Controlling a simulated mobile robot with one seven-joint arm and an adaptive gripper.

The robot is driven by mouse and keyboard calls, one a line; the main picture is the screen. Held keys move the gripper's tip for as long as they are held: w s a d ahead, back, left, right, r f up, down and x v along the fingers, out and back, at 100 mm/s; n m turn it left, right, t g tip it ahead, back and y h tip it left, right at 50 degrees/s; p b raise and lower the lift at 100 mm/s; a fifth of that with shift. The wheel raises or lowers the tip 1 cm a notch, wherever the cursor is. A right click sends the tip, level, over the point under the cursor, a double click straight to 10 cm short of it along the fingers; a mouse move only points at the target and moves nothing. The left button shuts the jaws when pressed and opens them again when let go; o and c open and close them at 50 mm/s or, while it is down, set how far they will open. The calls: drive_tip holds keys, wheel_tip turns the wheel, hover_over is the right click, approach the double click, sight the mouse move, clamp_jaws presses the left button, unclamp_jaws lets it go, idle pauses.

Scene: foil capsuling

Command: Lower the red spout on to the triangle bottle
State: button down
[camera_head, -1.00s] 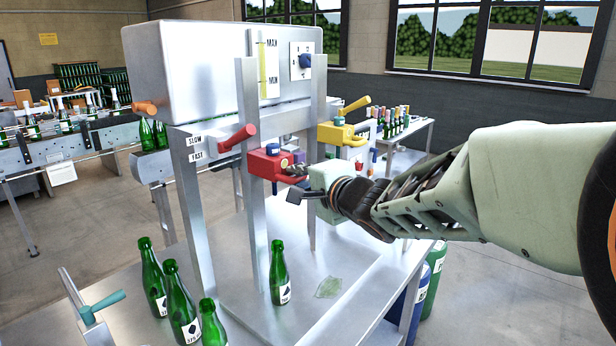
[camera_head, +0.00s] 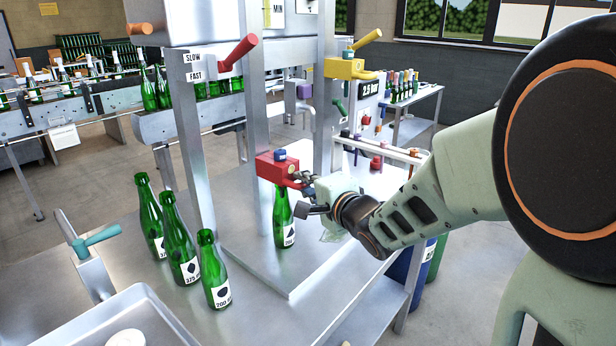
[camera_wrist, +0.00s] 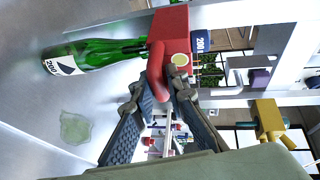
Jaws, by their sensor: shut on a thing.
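The red spout (camera_head: 272,167) is a red block on the upright frame, with a blue cap marked 200 in the wrist view (camera_wrist: 168,22). The green bottle (camera_head: 284,222) stands upright right below it, its label bearing a dark shape that looks like a triangle in the wrist view (camera_wrist: 66,64). The bottle's neck reaches the underside of the spout; its mouth is hidden, so I cannot tell how far it is inside. My gripper (camera_wrist: 158,82) is shut on the spout's red handle (camera_wrist: 155,72), and shows at the spout's right side in the head view (camera_head: 306,190).
Three green bottles (camera_head: 182,240) stand on the table left of the frame. A teal-handled lever (camera_head: 97,237) and a metal tray (camera_head: 150,318) are at the front left. A yellow spout (camera_head: 348,68) sits higher at the right. A green patch (camera_wrist: 75,128) lies on the metal plate.

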drive_tip(key=shift+s+d+f, duration=0.1)
drive_tip(key=shift+s+f, duration=0.05)
drive_tip(key=shift+f, duration=0.5)
drive_tip(key=c, duration=2)
unclamp_jaws()
drive_tip(key=shift+o, duration=0.2)
drive_tip(key=shift+r, duration=0.15)
drive_tip(key=shift+r, duration=0.15)
drive_tip(key=shift+r, duration=0.35)
wheel_tip(320, 180, up, 9)
drive_tip(key=shift+r, duration=0.3)
